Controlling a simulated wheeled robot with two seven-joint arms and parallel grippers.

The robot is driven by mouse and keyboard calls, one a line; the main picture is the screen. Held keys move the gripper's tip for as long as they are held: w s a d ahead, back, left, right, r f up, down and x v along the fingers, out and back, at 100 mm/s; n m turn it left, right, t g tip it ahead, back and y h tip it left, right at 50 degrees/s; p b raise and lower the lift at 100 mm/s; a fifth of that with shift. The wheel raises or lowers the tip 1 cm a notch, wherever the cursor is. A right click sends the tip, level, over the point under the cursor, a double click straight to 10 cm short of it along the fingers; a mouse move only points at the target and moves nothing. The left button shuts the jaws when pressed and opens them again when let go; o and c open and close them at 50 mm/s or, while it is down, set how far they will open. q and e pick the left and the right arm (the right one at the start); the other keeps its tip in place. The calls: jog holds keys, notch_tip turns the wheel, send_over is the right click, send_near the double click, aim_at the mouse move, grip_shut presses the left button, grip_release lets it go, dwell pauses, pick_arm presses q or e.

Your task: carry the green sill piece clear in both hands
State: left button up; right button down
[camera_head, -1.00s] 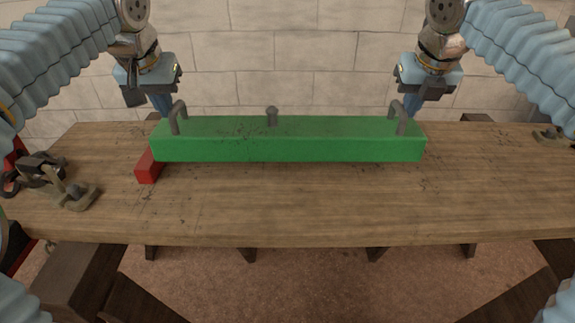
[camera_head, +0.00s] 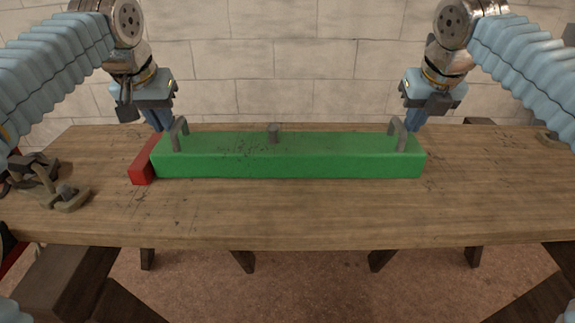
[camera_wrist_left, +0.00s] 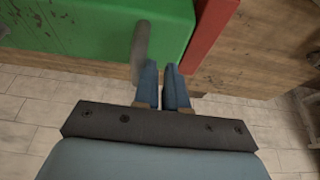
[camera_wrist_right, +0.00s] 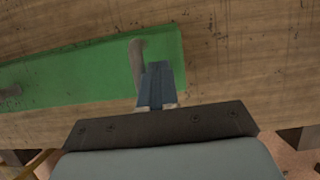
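The green sill piece (camera_head: 290,165) lies level along the bench, a grey handle near each end and a short grey knob (camera_head: 273,134) between. Whether it touches the bench top cannot be told. My left gripper (camera_head: 160,122) is at the back of the left handle (camera_head: 178,137); its fingertips (camera_wrist_left: 162,70) show a narrow gap in the left wrist view, the handle beside them. My right gripper (camera_head: 414,122) is at the back of the right handle (camera_head: 402,137); its fingers (camera_wrist_right: 160,72) look close together and partly overlap the handle in the right wrist view. Neither grip is clearly visible.
A red block (camera_head: 141,172) lies along the sill piece's left end. A metal clamp (camera_head: 62,190) sits at the bench's left side. The wooden bench (camera_head: 290,215) is bare in front of the piece. A pale block wall (camera_head: 290,60) stands behind.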

pick_arm(q)
jog(key=shift+o, duration=0.8)
jog(key=shift+a, duration=0.45)
pick_arm(e)
jog(key=shift+d, duration=0.4)
pick_arm(q)
jog(key=shift+a, duration=0.1)
pick_arm(e)
jog(key=c, duration=1.4)
grip_release()
jog(key=shift+d, duration=0.1)
jog(key=shift+c, duration=0.2)
jog(key=shift+r, duration=0.1)
pick_arm(q)
jog(key=v, duration=1.2)
pick_arm(e)
jog(key=v, duration=1.1)
jog(key=shift+r, duration=0.35)
jog(key=shift+s, duration=0.15)
